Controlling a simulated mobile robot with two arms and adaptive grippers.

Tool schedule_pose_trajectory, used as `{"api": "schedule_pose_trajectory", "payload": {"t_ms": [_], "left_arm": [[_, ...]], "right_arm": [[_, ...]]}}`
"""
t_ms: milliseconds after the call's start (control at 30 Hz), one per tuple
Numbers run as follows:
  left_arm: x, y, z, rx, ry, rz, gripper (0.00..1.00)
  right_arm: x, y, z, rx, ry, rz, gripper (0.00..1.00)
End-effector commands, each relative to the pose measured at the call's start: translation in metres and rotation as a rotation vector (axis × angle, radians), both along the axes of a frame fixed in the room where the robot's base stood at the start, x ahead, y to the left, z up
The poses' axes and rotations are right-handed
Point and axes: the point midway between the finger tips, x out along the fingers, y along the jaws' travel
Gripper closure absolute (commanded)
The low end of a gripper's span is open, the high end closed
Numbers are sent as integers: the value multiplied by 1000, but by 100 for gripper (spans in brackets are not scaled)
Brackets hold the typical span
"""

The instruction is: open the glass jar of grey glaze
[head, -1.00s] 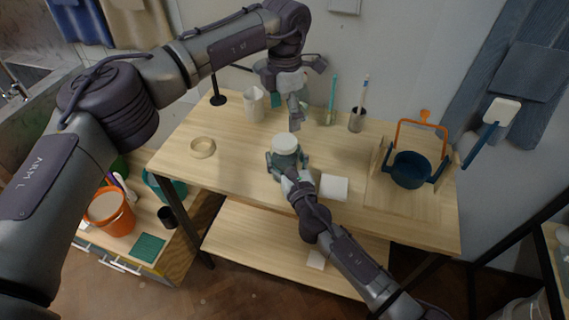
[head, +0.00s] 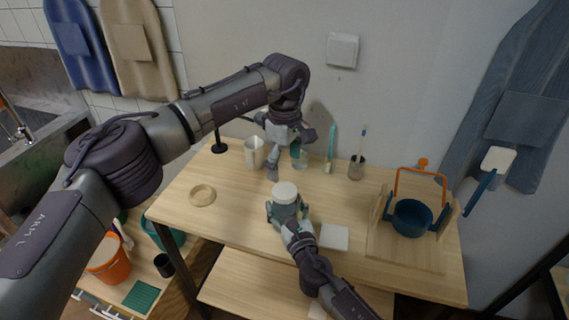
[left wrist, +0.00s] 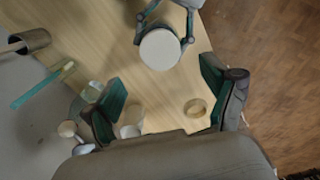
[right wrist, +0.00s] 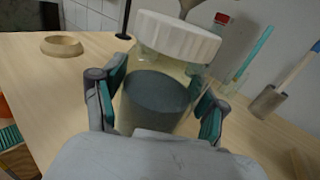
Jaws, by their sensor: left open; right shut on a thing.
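The glass jar of grey glaze (right wrist: 155,102) stands upright on the wooden table, with its white ribbed lid (right wrist: 180,36) on top. In the head view the lid (head: 285,193) shows from above, the glass mostly hidden by my right gripper. My right gripper (head: 286,213) is shut around the jar's body, one finger on each side. My left gripper (head: 285,165) is open and empty, above the table just behind the jar. In the left wrist view the lid (left wrist: 160,49) lies beyond the open fingers, apart from them.
A wooden ring (head: 202,195) lies left of the jar, and a white sponge-like block (head: 333,237) to its right. Behind are a white pitcher (head: 254,153), a bottle (head: 299,155) and a brush cup (head: 356,168). A blue pot (head: 411,218) stands at right.

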Motion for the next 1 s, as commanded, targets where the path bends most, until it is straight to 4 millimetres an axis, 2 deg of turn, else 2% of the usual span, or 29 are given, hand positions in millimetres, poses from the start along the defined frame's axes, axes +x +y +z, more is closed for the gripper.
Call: {"api": "schedule_pose_trajectory", "payload": {"t_ms": [300,500,600,767,1000], "left_arm": [[0,0,0,-2,0,-740,15],[0,0,0,-1,0,-1107,15],[0,0,0,0,-1,-1221,15],[0,0,-3,0,1,-1307,15],[-1,0,-34,-2,3,-1316,15]], "right_arm": [[0,0,0,0,1,0,100],[0,0,0,0,1,0,100],[0,0,0,0,1,0,100],[0,0,0,0,1,0,100],[0,0,0,0,1,0,100]]}}
